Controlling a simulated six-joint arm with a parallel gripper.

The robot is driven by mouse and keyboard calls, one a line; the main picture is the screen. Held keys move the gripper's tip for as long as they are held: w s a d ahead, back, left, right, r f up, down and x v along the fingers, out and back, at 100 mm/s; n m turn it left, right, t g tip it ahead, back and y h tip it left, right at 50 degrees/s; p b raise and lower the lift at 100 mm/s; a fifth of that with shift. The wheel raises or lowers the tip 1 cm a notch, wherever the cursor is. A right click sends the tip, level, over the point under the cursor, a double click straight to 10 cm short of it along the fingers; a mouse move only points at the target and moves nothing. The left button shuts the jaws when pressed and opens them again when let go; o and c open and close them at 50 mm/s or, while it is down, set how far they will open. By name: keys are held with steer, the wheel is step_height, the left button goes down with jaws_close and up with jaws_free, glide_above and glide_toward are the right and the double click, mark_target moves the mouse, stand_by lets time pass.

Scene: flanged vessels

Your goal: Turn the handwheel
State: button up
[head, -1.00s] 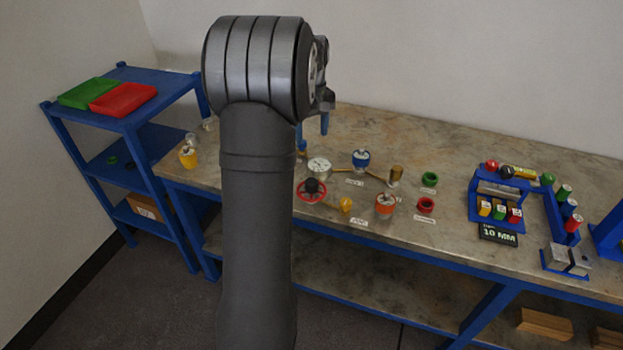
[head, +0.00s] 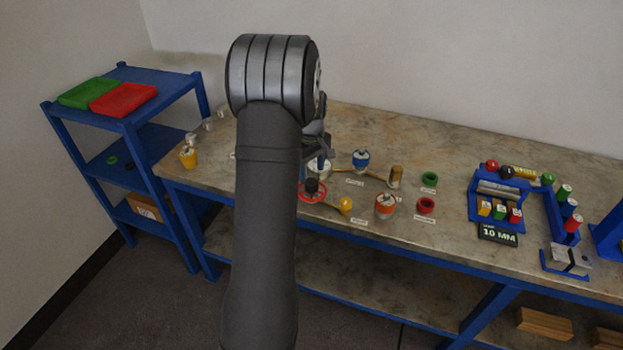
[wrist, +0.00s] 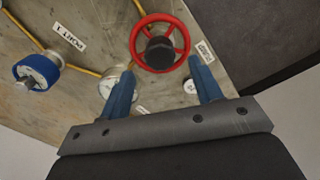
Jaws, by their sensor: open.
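The handwheel (wrist: 141,37) has a red spoked rim around a dark hub, and shows nearly face-on in the wrist view, near the top middle. In the head view the handwheel (head: 306,196) is near the bench's front edge, beside my arm, with its left part hidden. My gripper (wrist: 160,74) is open, its two blue fingers apart and empty. The handwheel lies ahead of the fingertips, roughly centred between them, and no finger is seen touching it. In the head view my gripper is mostly hidden behind my arm.
A white gauge (wrist: 108,84) sits close to the left finger. A blue rack (head: 472,205) stands farther right.

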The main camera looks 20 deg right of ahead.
mark_target(312, 181)
steer(key=shift+f, duration=2.1)
steer(key=c, duration=1)
